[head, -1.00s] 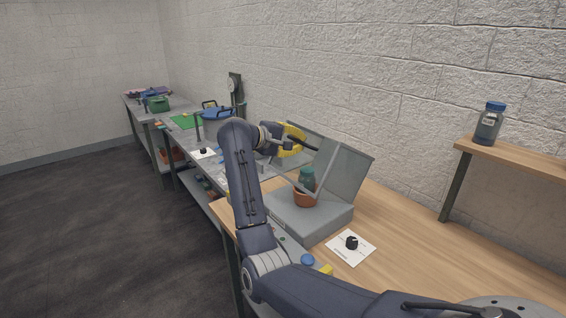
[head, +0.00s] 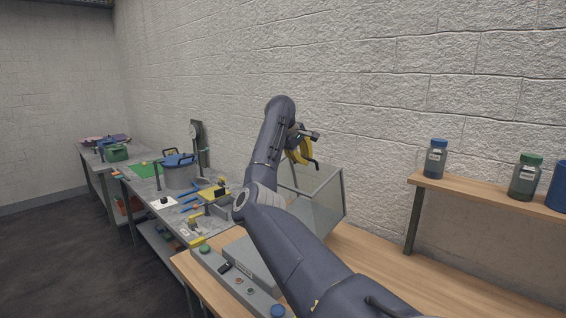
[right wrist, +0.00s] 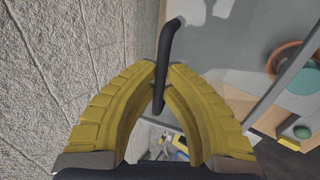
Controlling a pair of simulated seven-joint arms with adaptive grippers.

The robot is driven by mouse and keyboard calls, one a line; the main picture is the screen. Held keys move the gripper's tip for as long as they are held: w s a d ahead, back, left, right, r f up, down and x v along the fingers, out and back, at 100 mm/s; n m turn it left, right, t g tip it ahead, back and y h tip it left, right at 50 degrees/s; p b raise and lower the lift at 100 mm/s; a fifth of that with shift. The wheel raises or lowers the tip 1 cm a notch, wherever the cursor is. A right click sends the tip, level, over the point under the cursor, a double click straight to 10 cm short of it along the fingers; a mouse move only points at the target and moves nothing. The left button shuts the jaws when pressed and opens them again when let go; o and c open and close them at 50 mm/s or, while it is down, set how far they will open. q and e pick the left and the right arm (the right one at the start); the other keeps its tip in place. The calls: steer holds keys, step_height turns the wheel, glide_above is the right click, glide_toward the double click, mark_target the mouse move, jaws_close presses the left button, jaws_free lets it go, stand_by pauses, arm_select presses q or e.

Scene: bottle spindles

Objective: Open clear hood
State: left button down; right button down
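The clear hood (head: 328,199) stands on a grey base on the wooden bench, its see-through panels partly hidden behind my right arm. My right gripper (head: 303,150) is at the hood's upper left side, with yellow fingers. In the right wrist view the fingers (right wrist: 163,68) come together around the hood's black bar handle (right wrist: 168,45), which passes between their tips. Behind a clear panel there, an orange ring holder (right wrist: 277,57) and a teal bottle top (right wrist: 299,80) show. How far the hood is raised is hard to tell. My left gripper is out of view.
A control strip (head: 229,279) with buttons runs along the bench's front left edge. Bottles with blue (head: 436,158) and green (head: 526,177) caps stand on a wooden shelf at right. A grey workbench with a blue-lidded pot (head: 180,173) lies left. The stone wall is close behind.

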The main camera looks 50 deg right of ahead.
steer(key=shift+s+d+f, duration=0.1)
steer(key=shift+d+f, duration=0.15)
steer(key=shift+d, duration=0.8)
steer(key=shift+s+d+f, duration=0.1)
steer(key=shift+d+f, duration=0.1)
steer(key=shift+d, duration=0.85)
steer(key=c, duration=1.5)
jaws_free()
steer(key=v, duration=1.2)
